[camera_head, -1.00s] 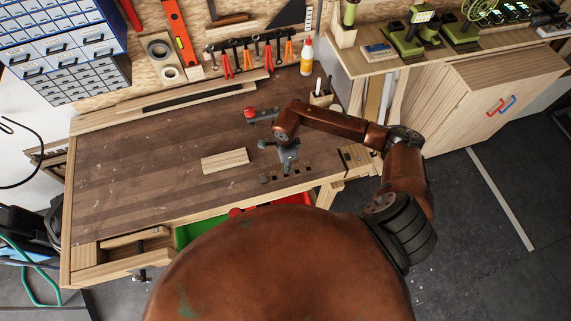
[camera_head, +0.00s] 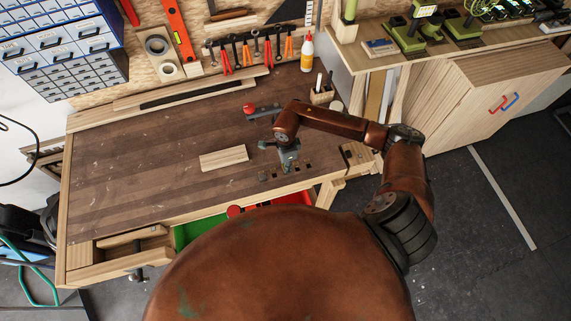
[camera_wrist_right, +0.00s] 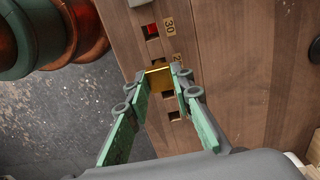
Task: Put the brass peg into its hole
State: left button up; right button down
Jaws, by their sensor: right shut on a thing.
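The brass peg (camera_wrist_right: 159,79) shows as a gold, square-looking block between the green fingertips of my right gripper (camera_wrist_right: 161,80) in the right wrist view. The fingers are shut on it. It is over a row of square holes (camera_wrist_right: 173,116) in the bench top; its lower end is hidden, so I cannot tell whether it is inside a hole. A "30" label (camera_wrist_right: 170,26) and a partly covered label stand beside the row. In the head view my right gripper (camera_head: 288,160) points down near the bench's front right; the peg cannot be made out. My left gripper is not in view.
One hole beside the "30" label shows red (camera_wrist_right: 152,30). A loose wooden board (camera_head: 224,158) lies left of my right gripper, and a red-knobbed tool (camera_head: 262,109) lies behind it. The left of the workbench (camera_head: 130,175) is clear.

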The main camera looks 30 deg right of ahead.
jog(key=shift+f, duration=0.3)
jog(key=shift+f+b, duration=0.95)
jog(key=shift+b, duration=0.05)
jog(key=c, duration=1.6)
grip_release()
notch_tip(320, 180, up, 12)
